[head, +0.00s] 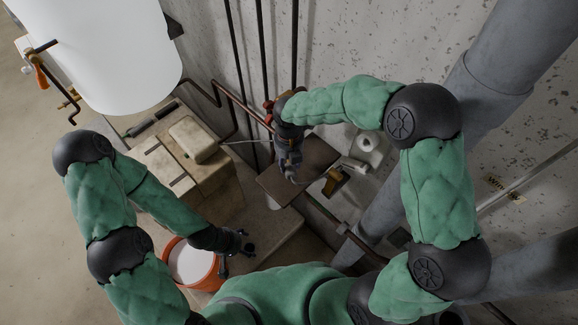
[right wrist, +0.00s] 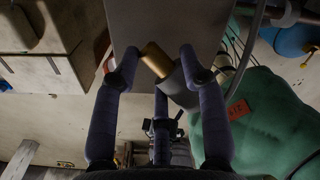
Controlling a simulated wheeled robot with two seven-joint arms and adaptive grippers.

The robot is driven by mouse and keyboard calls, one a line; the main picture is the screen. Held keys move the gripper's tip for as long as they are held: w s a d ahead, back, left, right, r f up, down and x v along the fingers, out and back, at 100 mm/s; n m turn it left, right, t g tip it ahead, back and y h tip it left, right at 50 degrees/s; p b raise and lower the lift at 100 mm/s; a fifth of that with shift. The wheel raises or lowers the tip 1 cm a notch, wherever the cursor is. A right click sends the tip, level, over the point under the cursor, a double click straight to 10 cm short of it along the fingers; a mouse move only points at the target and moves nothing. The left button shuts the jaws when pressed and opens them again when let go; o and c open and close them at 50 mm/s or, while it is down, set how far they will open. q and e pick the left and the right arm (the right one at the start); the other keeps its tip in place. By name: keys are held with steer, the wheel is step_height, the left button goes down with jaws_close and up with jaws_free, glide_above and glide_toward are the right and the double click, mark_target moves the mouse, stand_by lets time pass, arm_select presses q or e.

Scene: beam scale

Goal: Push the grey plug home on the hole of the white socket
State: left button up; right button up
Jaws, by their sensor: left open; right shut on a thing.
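My right gripper (head: 291,170) is shut on the grey plug, over a brown board. In the right wrist view the grey plug (right wrist: 180,90) sits tilted between the fingers of that gripper (right wrist: 161,72), with a brass-coloured cylinder projecting from its end. In the head view the plug is mostly hidden by the fingers. A white round fitting with a dark hole, apparently the white socket (head: 368,141), is at the wall to the right of the gripper, clearly apart from it. I cannot make out the socket in the wrist view. My left gripper (head: 236,250) is open and empty beside an orange bucket.
The brown board (head: 315,153) lies below my right gripper. A brass-coloured block (head: 335,181) is to its right. Beige boxes (head: 195,180) stand at left, the orange bucket (head: 181,279) below them. Pipes (head: 385,205) run along the wall. A white tank (head: 110,50) is upper left.

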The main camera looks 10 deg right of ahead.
mark_target(289, 163)
steer(key=shift+f, duration=1.65)
steer(key=shift+f, duration=0.15)
steer(key=o, duration=1.3)
steer(key=shift+f, duration=0.1)
steer(key=r, duration=1.1)
steer(key=shift+a, duration=0.2)
